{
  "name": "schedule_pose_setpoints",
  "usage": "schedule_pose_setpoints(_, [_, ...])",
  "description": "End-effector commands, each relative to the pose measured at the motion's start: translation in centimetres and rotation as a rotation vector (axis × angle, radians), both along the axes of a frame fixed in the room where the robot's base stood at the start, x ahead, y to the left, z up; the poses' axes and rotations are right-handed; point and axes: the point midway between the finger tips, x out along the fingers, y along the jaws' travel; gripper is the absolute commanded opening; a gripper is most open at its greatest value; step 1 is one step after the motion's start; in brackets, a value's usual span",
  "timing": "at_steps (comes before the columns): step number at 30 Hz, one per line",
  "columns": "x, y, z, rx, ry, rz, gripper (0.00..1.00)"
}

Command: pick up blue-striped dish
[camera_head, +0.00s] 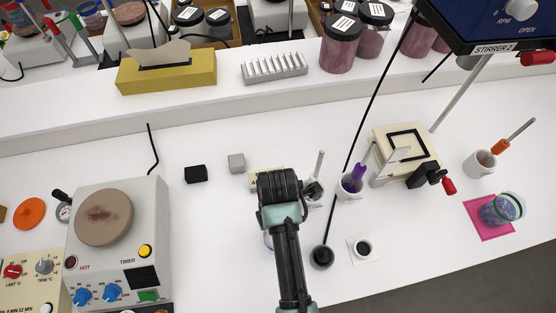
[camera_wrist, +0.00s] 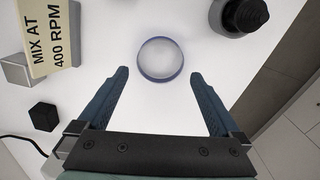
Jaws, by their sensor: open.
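The blue-striped dish (camera_wrist: 160,60) is a small round clear dish with a blue band round its edge. It sits on the white bench in the wrist view. In the head view only a pale sliver of it (camera_head: 267,240) shows beside my arm. My gripper (camera_wrist: 159,73) is open and empty, its two blue fingers spread left and right of the dish's near side. Neither finger visibly touches it. In the head view my wrist hides the fingertips.
A beige "MIX AT 400 RPM" block (camera_wrist: 48,35), a grey cube (camera_wrist: 17,69) and a black cube (camera_wrist: 43,117) lie left of the dish. A black-topped grey object (camera_wrist: 238,17) stands right.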

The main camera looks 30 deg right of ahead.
Motion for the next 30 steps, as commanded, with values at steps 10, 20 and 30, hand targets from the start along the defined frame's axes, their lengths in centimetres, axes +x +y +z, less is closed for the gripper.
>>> schedule_pose_setpoints(10, [-0.2,-0.4,-3.9,0.001,0.002,0.000,1.00])
schedule_pose_setpoints(20, [-0.2,-0.4,-5.2,0.000,-0.002,0.000,1.00])
schedule_pose_setpoints(30, [-0.2,-0.4,-5.1,0.000,-0.001,0.000,0.51])
